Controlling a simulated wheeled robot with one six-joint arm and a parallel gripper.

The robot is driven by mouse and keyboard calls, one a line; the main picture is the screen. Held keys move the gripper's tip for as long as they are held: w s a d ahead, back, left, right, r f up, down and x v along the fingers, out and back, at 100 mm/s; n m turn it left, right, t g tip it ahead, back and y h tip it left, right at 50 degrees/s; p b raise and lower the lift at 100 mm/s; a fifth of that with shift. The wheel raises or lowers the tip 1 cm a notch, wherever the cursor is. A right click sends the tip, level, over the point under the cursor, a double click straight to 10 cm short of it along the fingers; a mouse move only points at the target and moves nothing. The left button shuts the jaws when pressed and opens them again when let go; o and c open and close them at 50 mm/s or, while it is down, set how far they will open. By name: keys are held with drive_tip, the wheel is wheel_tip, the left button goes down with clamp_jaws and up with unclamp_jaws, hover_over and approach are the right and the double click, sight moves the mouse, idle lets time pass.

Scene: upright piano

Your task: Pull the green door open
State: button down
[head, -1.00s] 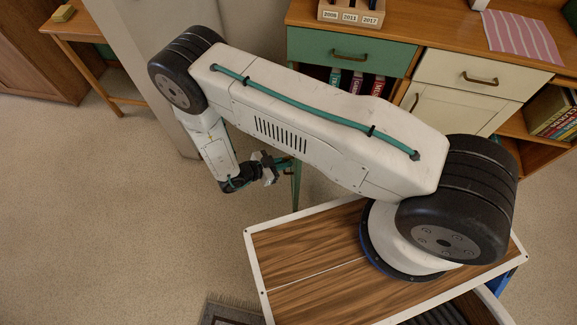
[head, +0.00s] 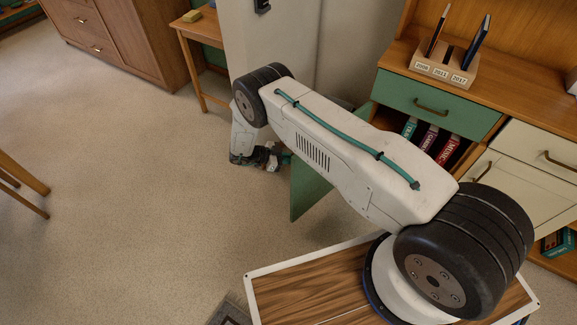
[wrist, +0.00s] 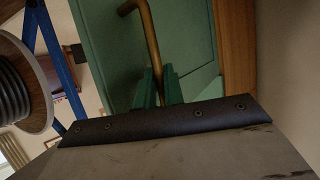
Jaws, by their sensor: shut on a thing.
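The green door (head: 308,188) stands swung out from the wooden cabinet, to the left of its compartment below the green drawer. Part of it is hidden behind my arm. In the wrist view the door (wrist: 195,45) fills the upper middle, with its brass bar handle (wrist: 149,40) running down between my fingers. My gripper (wrist: 159,90) is shut on this handle. In the head view my gripper (head: 282,160) is at the door's left edge, small and partly hidden by my wrist.
The compartment holds several upright books (head: 430,138). A green drawer (head: 440,105) sits above it, and a cream door (head: 510,185) is to the right. A tall pale cabinet (head: 270,50) stands behind my arm. The floor (head: 140,190) at left is clear.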

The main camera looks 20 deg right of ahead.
drive_tip(key=shift+w+d, duration=0.1)
drive_tip(key=shift+d, duration=0.15)
drive_tip(key=c, duration=1.5)
unclamp_jaws()
drive_tip(key=shift+d, duration=0.15)
drive_tip(key=v, duration=0.8)
drive_tip(key=shift+a+f, duration=0.1)
drive_tip(key=shift+a, duration=0.15)
